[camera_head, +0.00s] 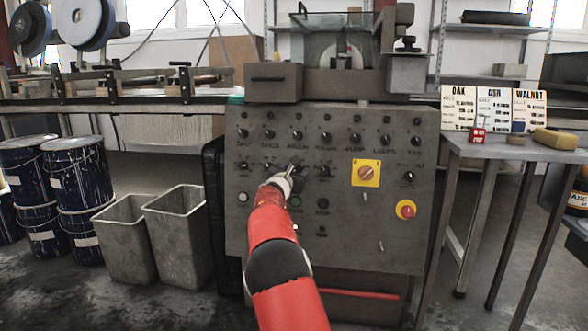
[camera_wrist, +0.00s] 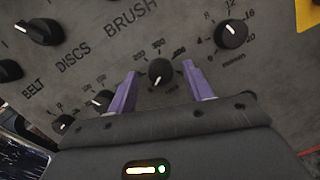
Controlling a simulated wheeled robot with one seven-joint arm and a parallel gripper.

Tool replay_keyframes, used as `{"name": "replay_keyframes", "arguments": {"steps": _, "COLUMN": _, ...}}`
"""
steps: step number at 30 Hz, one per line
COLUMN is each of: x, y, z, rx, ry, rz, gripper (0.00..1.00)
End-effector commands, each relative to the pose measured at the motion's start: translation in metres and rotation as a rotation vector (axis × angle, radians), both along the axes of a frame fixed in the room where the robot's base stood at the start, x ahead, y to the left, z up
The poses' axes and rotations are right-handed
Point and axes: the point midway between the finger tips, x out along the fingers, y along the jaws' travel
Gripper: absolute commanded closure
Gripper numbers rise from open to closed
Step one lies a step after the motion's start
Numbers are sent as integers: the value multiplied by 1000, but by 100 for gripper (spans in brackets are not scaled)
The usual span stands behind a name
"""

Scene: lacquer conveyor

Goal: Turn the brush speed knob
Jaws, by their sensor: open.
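In the wrist view, a round black knob (camera_wrist: 161,73) with a pale pointer line sits on the grey panel below the lettering BRUSH (camera_wrist: 130,14). Numbers and tick marks ring it. The two purple fingers of my gripper (camera_wrist: 160,69) stand open on either side of this knob, with a visible gap on each side. Whether the fingertips touch the panel cannot be told. In the head view, my gripper (camera_head: 293,170) is at the lower knob row of the control panel (camera_head: 340,245) and largely hides the knob there.
Close by in the wrist view are a m/min knob (camera_wrist: 231,34) on the right and another knob (camera_wrist: 103,100) on the left. A yellow-plated switch (camera_head: 366,173) and a red stop button (camera_head: 405,209) lie to the right. Grey bins (camera_head: 180,235) stand at left.

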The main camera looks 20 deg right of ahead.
Motion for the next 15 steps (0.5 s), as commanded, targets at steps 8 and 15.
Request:
{"name": "replay_keyframes", "arguments": {"steps": 8, "x": 2, "y": -2, "z": 0, "rx": 1, "ry": 0, "rz": 0, "gripper": 49}}
{"name": "replay_keyframes", "arguments": {"steps": 15, "x": 2, "y": -2, "z": 0, "rx": 1, "ry": -1, "rz": 0, "gripper": 75}}
